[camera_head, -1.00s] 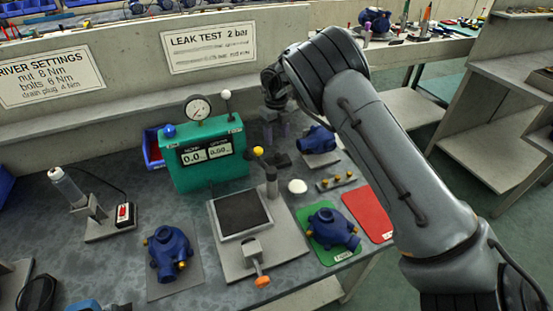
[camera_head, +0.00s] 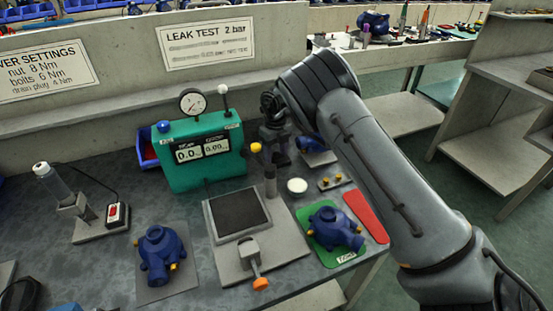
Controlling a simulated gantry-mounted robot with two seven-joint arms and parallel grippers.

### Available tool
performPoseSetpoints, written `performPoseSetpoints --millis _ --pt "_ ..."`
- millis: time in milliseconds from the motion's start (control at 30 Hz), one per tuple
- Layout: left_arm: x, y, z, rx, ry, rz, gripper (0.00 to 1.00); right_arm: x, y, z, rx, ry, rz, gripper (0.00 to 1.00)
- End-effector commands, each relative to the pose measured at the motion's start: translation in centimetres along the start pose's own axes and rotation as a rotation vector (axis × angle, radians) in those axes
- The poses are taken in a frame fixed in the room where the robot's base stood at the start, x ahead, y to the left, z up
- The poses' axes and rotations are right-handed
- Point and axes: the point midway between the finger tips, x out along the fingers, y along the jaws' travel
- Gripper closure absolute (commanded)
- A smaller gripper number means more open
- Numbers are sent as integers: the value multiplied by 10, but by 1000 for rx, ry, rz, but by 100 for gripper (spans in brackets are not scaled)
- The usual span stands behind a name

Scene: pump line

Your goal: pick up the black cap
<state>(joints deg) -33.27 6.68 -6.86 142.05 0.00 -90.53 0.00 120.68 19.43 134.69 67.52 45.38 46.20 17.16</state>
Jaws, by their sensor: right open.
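I cannot make out a black cap; it may be hidden behind my right arm and gripper or be too small to tell. My right gripper (camera_head: 277,152) is open, small and dark, pointing down over the back of the bench, just right of the green leak tester (camera_head: 202,173). It is behind the post of the test stand and beyond the small white round dish (camera_head: 297,185). Its fingertips are hard to see against the dark background. My left gripper is not in view.
A blue pump (camera_head: 160,255) sits on a grey mat, another (camera_head: 335,230) on a green mat beside a red mat (camera_head: 366,217). A third blue pump (camera_head: 308,143) is partly behind my arm. The test stand (camera_head: 232,262) fills the middle; a bottle stand (camera_head: 62,190) is left.

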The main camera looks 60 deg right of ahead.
Motion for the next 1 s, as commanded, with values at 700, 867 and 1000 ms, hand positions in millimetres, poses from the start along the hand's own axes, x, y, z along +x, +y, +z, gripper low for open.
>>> performPoseSetpoints --millis 700,867,1000 --pt "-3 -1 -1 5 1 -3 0 -4 0 0 0 0 0 89" --pt "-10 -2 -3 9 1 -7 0 -15 0 0 -1 -1 -1 89" --pt "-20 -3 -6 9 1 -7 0 -33 0 1 0 -1 -2 89"
